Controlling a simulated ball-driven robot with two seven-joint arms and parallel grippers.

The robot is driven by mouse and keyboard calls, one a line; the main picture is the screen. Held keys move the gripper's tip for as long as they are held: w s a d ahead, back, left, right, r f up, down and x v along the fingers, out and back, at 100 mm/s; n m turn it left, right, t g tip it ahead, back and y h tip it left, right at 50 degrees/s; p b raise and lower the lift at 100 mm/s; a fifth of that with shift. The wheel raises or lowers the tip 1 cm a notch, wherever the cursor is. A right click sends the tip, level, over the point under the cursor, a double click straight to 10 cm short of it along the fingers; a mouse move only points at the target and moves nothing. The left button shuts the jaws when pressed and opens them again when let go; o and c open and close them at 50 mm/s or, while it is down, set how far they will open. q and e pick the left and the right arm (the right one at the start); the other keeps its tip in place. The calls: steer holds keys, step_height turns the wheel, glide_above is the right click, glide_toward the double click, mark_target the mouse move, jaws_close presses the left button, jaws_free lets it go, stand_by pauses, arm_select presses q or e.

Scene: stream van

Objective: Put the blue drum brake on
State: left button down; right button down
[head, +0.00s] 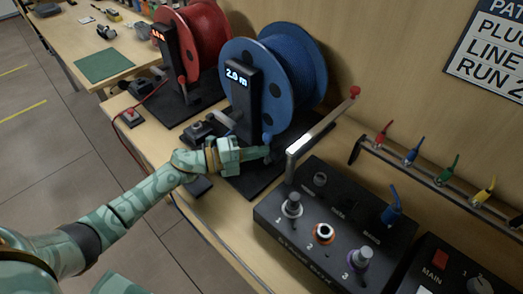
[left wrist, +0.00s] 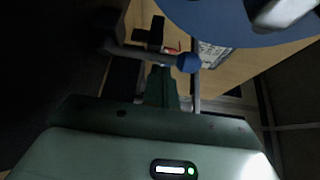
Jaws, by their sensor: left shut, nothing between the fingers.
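The blue drum (head: 300,62) stands upright on a black base, behind a black post (head: 238,100) whose display reads about 2.0. A small blue ball knob (head: 267,138) shows low at the drum's front, just above my left fingertips. In the left wrist view the blue knob (left wrist: 188,62) ends a dark lever below the blue drum's rim (left wrist: 235,22). My left gripper (head: 264,153) is shut and empty, close to the knob; I cannot tell whether they touch.
A red drum (head: 205,35) with its own post stands behind on the left. A black box (head: 335,225) with numbered sockets and plugs is at front right. A metal bar with a red end (head: 322,127) rises beside the blue drum. Coloured plugs hang on a rail (head: 430,180).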

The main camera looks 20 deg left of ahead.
arm_select(q)
steer(key=v, duration=0.6)
steer(key=shift+s+a, duration=0.25)
steer(key=shift+a, duration=0.05)
